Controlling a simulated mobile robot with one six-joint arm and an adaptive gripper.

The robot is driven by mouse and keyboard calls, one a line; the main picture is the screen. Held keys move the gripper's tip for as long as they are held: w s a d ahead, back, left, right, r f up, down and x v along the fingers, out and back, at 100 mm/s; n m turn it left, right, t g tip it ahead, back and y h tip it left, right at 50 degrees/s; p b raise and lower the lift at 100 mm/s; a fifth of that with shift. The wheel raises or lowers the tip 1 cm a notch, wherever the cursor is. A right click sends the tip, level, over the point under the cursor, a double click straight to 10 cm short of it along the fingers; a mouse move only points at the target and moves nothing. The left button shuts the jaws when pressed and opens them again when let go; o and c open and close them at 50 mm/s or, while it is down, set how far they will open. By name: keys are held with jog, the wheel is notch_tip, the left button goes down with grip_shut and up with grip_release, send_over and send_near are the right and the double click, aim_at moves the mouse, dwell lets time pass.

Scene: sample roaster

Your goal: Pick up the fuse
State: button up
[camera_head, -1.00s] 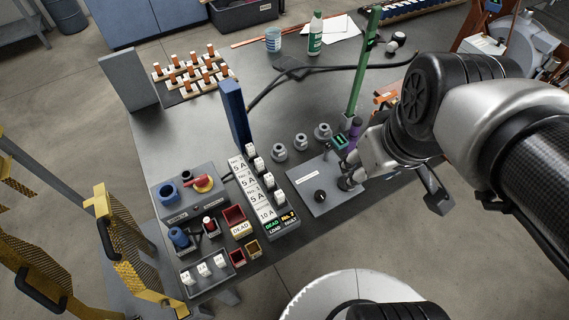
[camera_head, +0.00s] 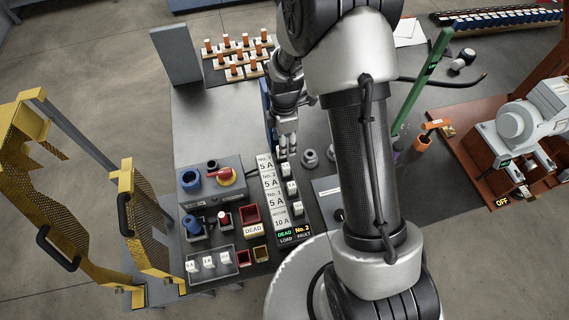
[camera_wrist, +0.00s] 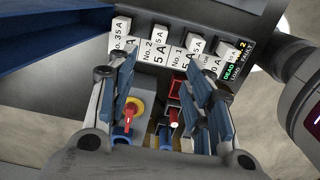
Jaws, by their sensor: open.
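Several white fuses stand in a row along the fuse board (camera_head: 267,198), beside labels No. 3, No. 2, No. 1 and MOTOR. One is the white fuse (camera_head: 288,170) by the No. 2 label. The board's display (camera_head: 286,235) reads DEAD, No. 2, LOAD and FAULT. Three spare white fuses (camera_head: 208,262) sit in a grey tray (camera_head: 214,271) at the front. My gripper (camera_head: 287,150) is over the far end of the board, partly covering the top fuse. In the wrist view my gripper (camera_wrist: 163,82) is open and empty, with the fuse row (camera_wrist: 165,42) beyond its fingertips.
A blue upright panel (camera_head: 267,118) rises beside my gripper. Yellow mesh guards (camera_head: 137,210) stand at left. A green post (camera_head: 423,85) leans at right.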

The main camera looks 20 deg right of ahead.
aim_at(286, 166)
notch_tip(286, 166, down, 11)
jog(key=b, duration=0.3)
jog(key=shift+f, duration=0.15)
jog(key=f, duration=0.1)
jog(key=f+b, duration=0.1)
jog(key=f, duration=0.1)
jog(key=f+b, duration=0.1)
jog(key=f, duration=0.1)
jog(key=shift+w+d+f, duration=0.15)
jog(key=shift+d, duration=0.15)
jog(key=shift+c, duration=0.6)
grip_shut()
jog(key=shift+r, duration=0.2)
